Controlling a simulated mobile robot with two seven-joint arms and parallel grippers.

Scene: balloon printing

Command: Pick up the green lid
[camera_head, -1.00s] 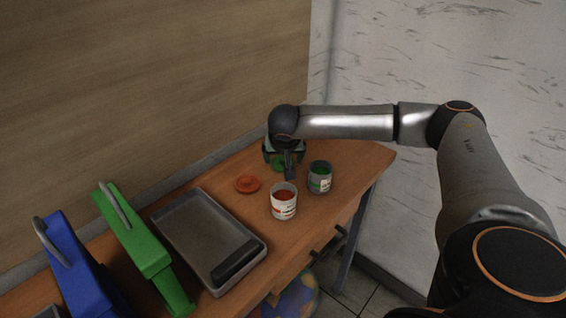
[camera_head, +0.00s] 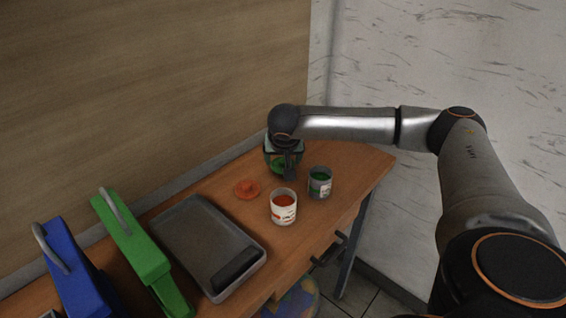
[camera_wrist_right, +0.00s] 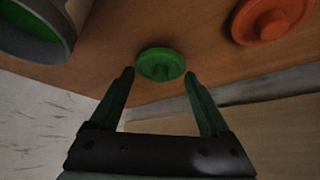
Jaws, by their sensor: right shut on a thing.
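The green lid (camera_head: 279,164) is a small round disc with a raised knob, at the back of the wooden table, partly hidden by my right gripper in the head view. My right gripper (camera_head: 288,174) is over it. In the right wrist view, the two dark fingers of the gripper (camera_wrist_right: 159,76) stand on either side of the lid (camera_wrist_right: 160,65), shut on it across its width. I cannot tell whether the lid still touches the table. My left gripper is not in view.
A green-filled can (camera_head: 320,184) and a red-filled can (camera_head: 284,207) stand open close by. An orange-red lid (camera_head: 247,189) lies to the left. A grey tray (camera_head: 167,240), a green object (camera_head: 140,250) and a blue object (camera_head: 75,270) are further left. A wall (camera_head: 180,90) rises behind the table.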

